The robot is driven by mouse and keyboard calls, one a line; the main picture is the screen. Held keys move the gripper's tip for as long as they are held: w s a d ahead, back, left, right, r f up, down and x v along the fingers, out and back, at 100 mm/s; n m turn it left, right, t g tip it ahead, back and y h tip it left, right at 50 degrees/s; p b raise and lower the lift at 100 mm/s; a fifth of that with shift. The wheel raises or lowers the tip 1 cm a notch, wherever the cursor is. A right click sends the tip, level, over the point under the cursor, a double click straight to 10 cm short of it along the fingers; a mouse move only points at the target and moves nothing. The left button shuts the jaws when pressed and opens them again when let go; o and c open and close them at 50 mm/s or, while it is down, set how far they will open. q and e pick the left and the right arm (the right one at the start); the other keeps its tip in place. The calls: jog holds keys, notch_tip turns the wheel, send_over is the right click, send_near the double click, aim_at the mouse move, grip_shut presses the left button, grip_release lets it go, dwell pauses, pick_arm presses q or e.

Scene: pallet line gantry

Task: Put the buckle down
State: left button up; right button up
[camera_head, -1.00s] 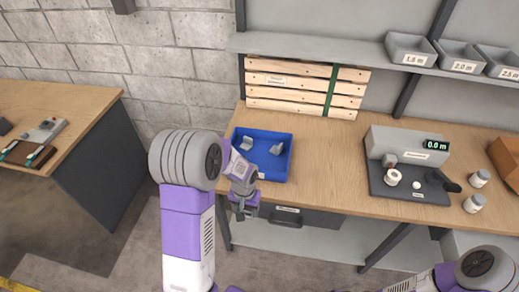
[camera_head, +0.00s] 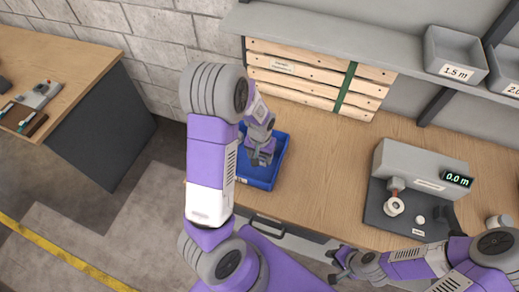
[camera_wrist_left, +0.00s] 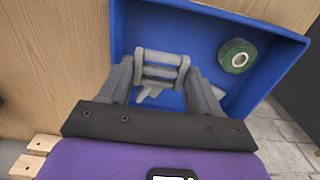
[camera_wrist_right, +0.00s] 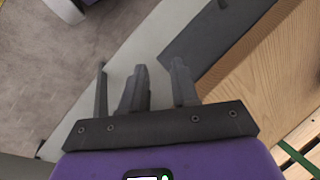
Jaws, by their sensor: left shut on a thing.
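My left gripper (camera_head: 262,158) reaches down into the blue tray (camera_head: 264,179) on the bench. In the left wrist view its fingers (camera_wrist_left: 162,78) are shut on a grey metal buckle (camera_wrist_left: 162,57) with crossbars, held low over the tray floor. Another grey piece (camera_wrist_left: 150,95) shows partly below the held buckle. Whether the buckle touches the tray floor cannot be told. My right gripper (camera_head: 341,264) is by the bench's front edge. In the right wrist view its fingers (camera_wrist_right: 160,68) stand slightly apart with nothing between them.
A green tape roll (camera_wrist_left: 237,57) lies in the tray's corner. Wooden slats with a green strap (camera_head: 318,80) lie behind the tray. A grey measuring device (camera_head: 420,170) reading 0.0 m stands to the right. Bench top between tray and device is clear. A drawer handle (camera_head: 267,229) juts out in front.

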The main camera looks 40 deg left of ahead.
pick_arm(q)
send_over(260, 172)
jog(key=f, duration=0.5)
jog(key=shift+s+b, duration=0.2)
jog(key=shift+b, duration=0.15)
notch_tip(260, 172, down, 4)
jog(key=shift+f, duration=0.15)
jog(key=shift+w, duration=0.1)
jog(key=shift+f+b, duration=0.15)
jog(key=shift+b, duration=0.25)
jog(key=o, duration=1.1)
